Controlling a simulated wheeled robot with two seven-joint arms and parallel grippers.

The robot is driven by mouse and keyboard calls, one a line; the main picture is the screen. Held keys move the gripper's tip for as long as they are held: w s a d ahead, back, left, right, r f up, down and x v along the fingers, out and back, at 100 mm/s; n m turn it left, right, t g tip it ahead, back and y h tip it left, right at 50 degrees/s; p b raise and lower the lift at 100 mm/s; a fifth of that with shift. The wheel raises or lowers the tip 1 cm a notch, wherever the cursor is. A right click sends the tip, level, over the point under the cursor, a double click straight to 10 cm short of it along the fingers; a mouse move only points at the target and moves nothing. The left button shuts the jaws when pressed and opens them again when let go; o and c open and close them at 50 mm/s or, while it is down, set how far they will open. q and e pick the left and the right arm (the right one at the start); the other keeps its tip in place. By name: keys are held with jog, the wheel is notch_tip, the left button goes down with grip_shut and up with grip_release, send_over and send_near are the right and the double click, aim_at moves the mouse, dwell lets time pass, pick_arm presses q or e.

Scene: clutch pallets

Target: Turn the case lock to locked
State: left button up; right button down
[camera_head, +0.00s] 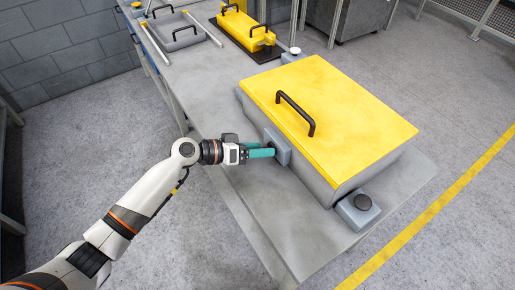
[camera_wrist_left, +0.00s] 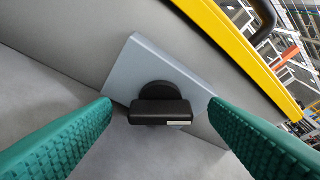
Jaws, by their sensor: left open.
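The case (camera_head: 325,115) is a large grey box with a yellow lid and a black handle (camera_head: 295,112), closed, on the grey table. Its lock is a black knob on a blue-grey plate on the side facing my left arm. In the wrist view the lock knob (camera_wrist_left: 160,108) shows as a black bar in front of a round black base, with a pale mark at its right end. My left gripper (camera_head: 262,153) is at the lock plate (camera_head: 278,147). Its teal fingers are open, one on each side of the knob with gaps between. My right gripper is not in view.
A grey block with a black round knob (camera_head: 362,202) sits at the case's near right corner. A smaller yellow case (camera_head: 245,28) and a grey tray with handles (camera_head: 180,35) are farther back on the table. The table's front strip (camera_head: 290,235) is bare.

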pick_arm(q)
jog(key=b+v, duration=0.2)
jog(key=v, duration=1)
jog(key=shift+b, duration=0.35)
jog(key=shift+d+f, duration=0.15)
jog(key=shift+f, duration=0.05)
jog(key=c, duration=0.5)
jog(key=f+m+y, duration=0.1)
jog(key=s+f+m+t, duration=0.1)
jog(key=d+f+y, duration=0.1)
jog(key=f, duration=0.1)
jog(key=shift+s+m+t+y, duration=0.25)
jog(key=shift+m+t+y, duration=0.05)
jog(key=shift+m, duration=0.1)
jog(key=shift+c, duration=1.4)
jog(key=s+d+r+m+t+y+p, duration=0.15)
jog(key=s+d+r+m+t, duration=0.3)
jog(key=m, duration=0.55)
jog(key=shift+t, duration=0.55)
jog(key=x, duration=0.3)
jog(key=f+x, duration=0.1)
jog(key=x, duration=0.3)
jog(key=f+x, duration=0.1)
jog(key=x, duration=0.3)
jog(key=shift+a, duration=0.1)
